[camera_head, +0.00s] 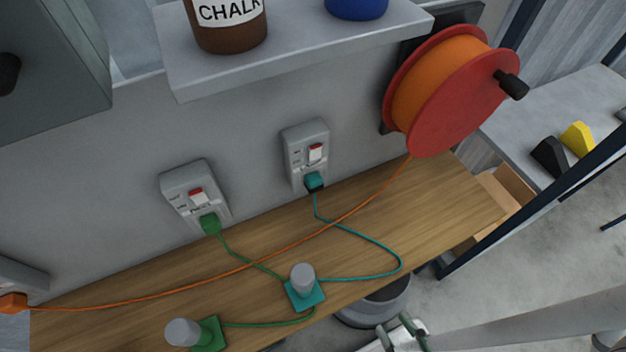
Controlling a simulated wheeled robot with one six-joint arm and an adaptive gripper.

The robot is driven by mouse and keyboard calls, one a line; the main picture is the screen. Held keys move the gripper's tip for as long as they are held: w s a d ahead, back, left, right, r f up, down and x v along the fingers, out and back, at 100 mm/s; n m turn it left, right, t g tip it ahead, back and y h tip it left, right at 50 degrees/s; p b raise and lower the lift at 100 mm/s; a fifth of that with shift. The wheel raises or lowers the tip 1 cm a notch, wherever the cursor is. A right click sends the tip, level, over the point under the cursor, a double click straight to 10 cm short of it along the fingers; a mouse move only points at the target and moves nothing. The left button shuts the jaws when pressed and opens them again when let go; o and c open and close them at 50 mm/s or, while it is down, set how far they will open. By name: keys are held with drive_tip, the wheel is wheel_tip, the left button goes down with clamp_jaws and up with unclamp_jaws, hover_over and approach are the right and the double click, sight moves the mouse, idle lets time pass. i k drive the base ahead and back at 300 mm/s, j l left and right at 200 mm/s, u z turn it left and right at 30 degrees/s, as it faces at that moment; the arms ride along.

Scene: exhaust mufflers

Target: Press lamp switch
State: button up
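Two wall sockets with rocker switches are mounted above the wooden bench (440,205). The left socket (181,184) has a red-and-white switch (197,196) and a green plug (210,223). The right socket (296,147) has a mostly white switch (316,152) and a teal plug (314,181). A teal cable runs to a teal-based lamp-like piece (303,281). A green cable passes by it to a green-based one (185,333). Both have grey tops. My gripper (402,334) seems partly visible at the bottom edge, apart from both switches; its opening is unclear.
A shelf (190,75) with a brown chalk jar (230,32) and a blue container (356,6) overhangs the sockets. A red reel (470,100) feeds an orange cable (292,244) across the bench. A grey round container (375,303) stands below the bench.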

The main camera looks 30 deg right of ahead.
sight(314, 151)
drive_tip(key=i+j, duration=0.1)
drive_tip(key=j, duration=0.7)
drive_tip(key=i+j, duration=0.15)
drive_tip(key=j, duration=0.25)
